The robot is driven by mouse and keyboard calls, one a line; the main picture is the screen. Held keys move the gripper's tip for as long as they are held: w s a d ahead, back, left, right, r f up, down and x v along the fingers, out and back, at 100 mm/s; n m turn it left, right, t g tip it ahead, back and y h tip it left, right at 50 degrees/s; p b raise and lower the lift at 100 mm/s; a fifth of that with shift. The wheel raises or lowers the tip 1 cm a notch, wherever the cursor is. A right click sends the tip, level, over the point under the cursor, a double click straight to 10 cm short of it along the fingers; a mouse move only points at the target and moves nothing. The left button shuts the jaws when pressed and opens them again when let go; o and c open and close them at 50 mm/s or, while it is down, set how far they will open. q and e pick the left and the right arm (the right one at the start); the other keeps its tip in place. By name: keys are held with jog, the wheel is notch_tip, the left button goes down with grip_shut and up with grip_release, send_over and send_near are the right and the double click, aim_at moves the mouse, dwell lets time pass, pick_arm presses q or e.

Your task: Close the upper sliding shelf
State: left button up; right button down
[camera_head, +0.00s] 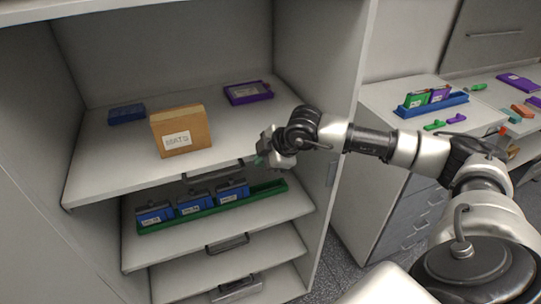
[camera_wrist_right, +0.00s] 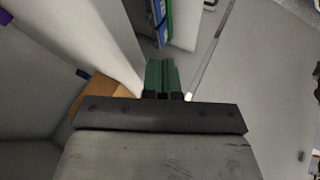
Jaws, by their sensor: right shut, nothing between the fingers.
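The upper sliding shelf (camera_head: 100,165) is a pale board in the cabinet with a dark handle (camera_head: 213,173) under its front edge. It bears a brown cardboard box (camera_head: 181,130). My right gripper (camera_head: 261,160) is at the front edge of this shelf, right of the handle. Its green fingers (camera_wrist_right: 161,75) are together with nothing between them. I cannot tell whether they touch the shelf edge. My left gripper is not in view.
A blue case (camera_head: 127,114) and a purple tray (camera_head: 248,93) also lie on the upper shelf. Below, a shelf (camera_head: 275,212) carries a green tray (camera_head: 272,188) with blue batteries (camera_head: 194,202). A side counter (camera_head: 385,95) stands right of the cabinet.

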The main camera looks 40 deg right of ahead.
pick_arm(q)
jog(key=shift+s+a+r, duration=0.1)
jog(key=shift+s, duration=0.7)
pick_arm(e)
jog(key=shift+w, duration=0.35)
jog(key=shift+w+d+f+b, duration=0.1)
jog(key=shift+w+d+b, duration=0.15)
jog(key=shift+w+b, duration=0.4)
jog(key=shift+w+d+b, duration=0.2)
jog(key=shift+w+b, duration=0.1)
jog(key=shift+w, duration=0.6)
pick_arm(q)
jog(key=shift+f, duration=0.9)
pick_arm(e)
jog(key=shift+r, duration=0.2)
jog(key=shift+d, duration=0.1)
